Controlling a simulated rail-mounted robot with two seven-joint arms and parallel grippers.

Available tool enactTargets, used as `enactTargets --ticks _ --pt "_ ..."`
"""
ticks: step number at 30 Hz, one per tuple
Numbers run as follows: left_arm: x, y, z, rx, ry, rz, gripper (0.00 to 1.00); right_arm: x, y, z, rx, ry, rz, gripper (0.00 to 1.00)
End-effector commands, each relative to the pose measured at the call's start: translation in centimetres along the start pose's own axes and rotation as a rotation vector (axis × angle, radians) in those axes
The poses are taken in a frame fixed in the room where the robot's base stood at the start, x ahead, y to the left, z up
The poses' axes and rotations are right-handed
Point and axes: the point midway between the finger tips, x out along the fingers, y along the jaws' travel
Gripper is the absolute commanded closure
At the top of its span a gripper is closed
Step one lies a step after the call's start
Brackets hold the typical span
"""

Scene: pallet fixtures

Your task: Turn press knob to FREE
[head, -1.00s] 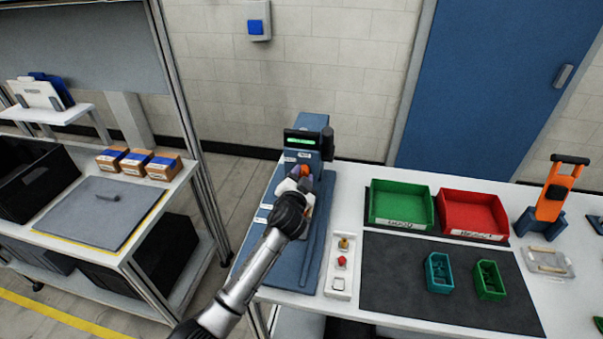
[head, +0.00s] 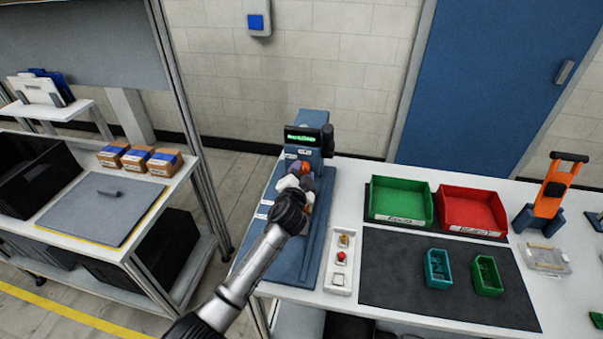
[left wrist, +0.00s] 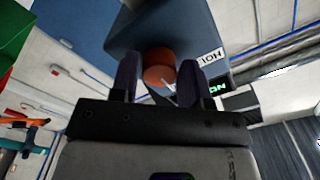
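The press (head: 312,120) is a blue fixture with a small lit green display (head: 301,137) at its top; its text is too small to read. An orange round knob (head: 304,168) is on its front. My left gripper (head: 297,182) is at the knob, partly covering it. In the left wrist view, the knob (left wrist: 159,68) lies between the two dark fingers (left wrist: 158,80), which stand apart and close along its sides. Whether they press on it is unclear. A white label beside the knob is only partly readable. My right gripper is not in view.
Right of the press are a white button box (head: 341,262), a green bin (head: 400,203), a red bin (head: 470,210) and a dark mat (head: 400,290) with two small trays. An orange-handled tool (head: 549,195) stands far right. A shelf with boxes (head: 138,158) is left.

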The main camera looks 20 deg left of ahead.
Motion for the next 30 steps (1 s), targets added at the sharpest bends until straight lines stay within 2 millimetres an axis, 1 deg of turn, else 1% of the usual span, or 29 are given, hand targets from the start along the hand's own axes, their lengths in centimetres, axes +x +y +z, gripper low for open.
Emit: enactTargets --ticks 1,5,13,17,20,23,30 --pt "0.0 0.0 0.0 0.000 0.000 0.000 0.53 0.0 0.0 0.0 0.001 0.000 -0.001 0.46" --pt "0.0 0.0 0.0 -0.001 0.000 0.000 0.40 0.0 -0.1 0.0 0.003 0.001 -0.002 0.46" --pt "-0.1 0.0 0.0 -0.002 0.000 0.000 0.40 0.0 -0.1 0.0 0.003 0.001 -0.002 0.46" --pt "-0.8 0.0 0.0 -0.002 -0.001 0.000 0.40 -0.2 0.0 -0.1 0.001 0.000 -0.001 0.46" --pt "-2.1 0.0 0.0 -0.003 0.000 0.001 0.40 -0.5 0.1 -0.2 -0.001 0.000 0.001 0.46" --pt "-3.8 0.0 0.0 -0.003 0.001 0.001 0.40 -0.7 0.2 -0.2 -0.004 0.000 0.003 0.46" --pt "-8.3 0.0 0.0 -0.003 0.000 0.001 0.40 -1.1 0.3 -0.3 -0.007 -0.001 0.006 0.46"
